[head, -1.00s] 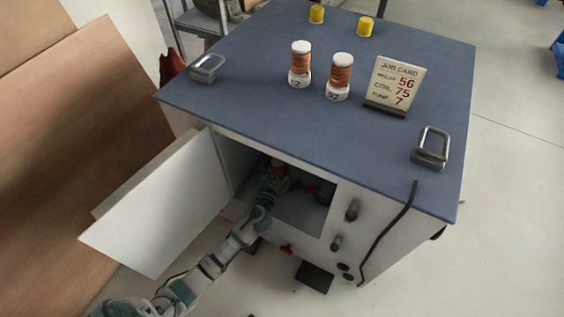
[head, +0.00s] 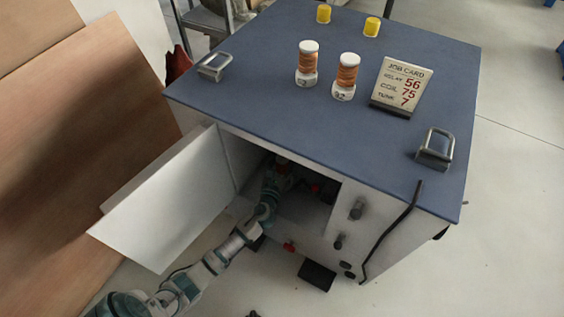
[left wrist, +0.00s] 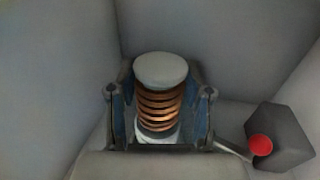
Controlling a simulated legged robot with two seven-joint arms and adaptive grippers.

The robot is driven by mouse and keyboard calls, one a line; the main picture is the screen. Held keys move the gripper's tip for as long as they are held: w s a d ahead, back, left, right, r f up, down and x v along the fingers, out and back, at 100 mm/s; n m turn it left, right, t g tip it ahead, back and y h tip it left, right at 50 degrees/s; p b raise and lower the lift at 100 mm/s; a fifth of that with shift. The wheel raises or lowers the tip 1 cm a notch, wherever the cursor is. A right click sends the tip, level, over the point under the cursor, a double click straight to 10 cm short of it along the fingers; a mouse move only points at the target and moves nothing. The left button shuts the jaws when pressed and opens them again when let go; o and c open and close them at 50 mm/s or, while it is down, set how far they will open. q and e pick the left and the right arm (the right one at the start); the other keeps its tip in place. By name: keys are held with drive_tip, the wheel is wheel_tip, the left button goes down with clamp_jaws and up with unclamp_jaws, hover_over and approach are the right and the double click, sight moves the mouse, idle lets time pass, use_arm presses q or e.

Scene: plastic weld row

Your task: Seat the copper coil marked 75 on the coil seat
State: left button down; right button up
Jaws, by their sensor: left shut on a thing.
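My left gripper (head: 282,172) reaches through the open front of the cabinet. In the left wrist view, my left gripper (left wrist: 160,108) is shut on a copper coil (left wrist: 160,102), with one finger on each side. The coil has a round white top cap and a pale lower end; it looks upright. No number on it can be read here. The coil seat cannot be made out; the coil and gripper cover what lies beneath. I cannot tell whether the coil touches anything below. The job card (head: 402,86) reads coil 75. My right gripper is not in view.
Two other copper coils (head: 307,66) (head: 346,78) stand on the blue cabinet top (head: 240,105). The open white door (head: 165,205) is left of the opening. Beside the held coil is a dark block (left wrist: 287,135) with a red knob (left wrist: 261,145).

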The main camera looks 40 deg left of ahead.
sight(281, 172)
use_arm(q)
drive_tip(key=shift+f+b, duration=0.35)
drive_tip(key=shift+f, duration=0.25)
idle(0.8)
drive_tip(key=shift+f, duration=0.35)
idle(0.3)
drive_tip(key=shift+f+b, duration=0.3)
drive_tip(key=shift+b, duration=0.1)
drive_tip(key=shift+f, duration=0.3)
idle(0.3)
